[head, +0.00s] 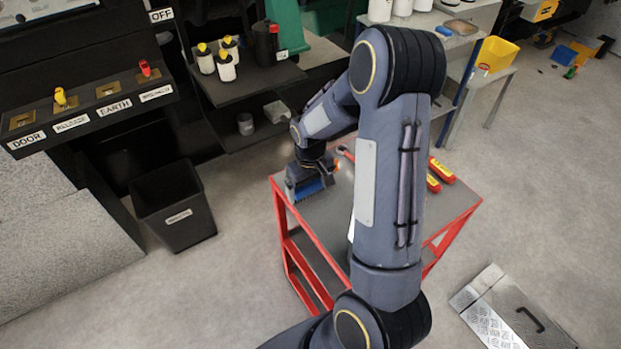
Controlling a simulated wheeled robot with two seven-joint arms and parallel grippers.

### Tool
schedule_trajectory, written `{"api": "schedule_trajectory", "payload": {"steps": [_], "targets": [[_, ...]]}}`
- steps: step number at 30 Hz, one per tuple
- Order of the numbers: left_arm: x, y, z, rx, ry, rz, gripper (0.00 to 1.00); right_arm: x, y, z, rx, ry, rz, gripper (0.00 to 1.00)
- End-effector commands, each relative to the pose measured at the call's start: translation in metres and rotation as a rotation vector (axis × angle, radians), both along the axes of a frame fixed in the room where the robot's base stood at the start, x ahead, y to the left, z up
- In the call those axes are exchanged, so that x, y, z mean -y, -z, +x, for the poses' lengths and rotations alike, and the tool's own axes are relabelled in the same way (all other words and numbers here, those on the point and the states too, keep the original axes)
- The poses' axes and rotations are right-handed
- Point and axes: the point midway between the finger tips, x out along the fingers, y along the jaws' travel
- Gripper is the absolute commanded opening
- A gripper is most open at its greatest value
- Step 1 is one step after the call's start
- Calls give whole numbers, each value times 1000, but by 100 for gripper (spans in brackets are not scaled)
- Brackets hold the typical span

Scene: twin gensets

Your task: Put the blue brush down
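My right arm reaches over the red-framed cart (340,225) in the head view. My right gripper (308,184) points down at the left end of the grey cart top. The blue brush (309,190) shows as a small blue patch at the fingers, low over or on the cart top. The gripper hides most of the brush, and I cannot tell whether the fingers are closed on it or whether it touches the surface. My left gripper is not in view.
Red and yellow packs (440,171) lie on the cart's right side, partly behind my arm. A black bin (172,207) stands left of the cart. A metal case (512,312) lies on the floor at lower right. Bottles (226,66) stand on a shelf behind.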

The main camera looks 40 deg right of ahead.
Motion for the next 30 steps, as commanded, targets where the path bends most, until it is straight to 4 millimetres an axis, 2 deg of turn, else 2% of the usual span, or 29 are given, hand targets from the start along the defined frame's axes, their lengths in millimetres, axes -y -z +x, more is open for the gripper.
{"api": "schedule_trajectory", "payload": {"steps": [1,3,5,12,18,24,30], "targets": [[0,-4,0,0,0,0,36,-2,4,-7,-22,2,4,100],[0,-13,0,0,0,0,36,-2,-7,-7,-23,2,4,100],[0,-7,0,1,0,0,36,-2,-13,-6,-18,0,3,100],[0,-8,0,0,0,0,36,-3,-72,-5,-11,-1,3,100],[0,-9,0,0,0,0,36,-3,-108,-5,-12,-1,2,100],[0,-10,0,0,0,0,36,-4,-124,-6,-14,-2,3,100],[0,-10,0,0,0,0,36,-3,-126,-6,-15,-2,3,100]]}}
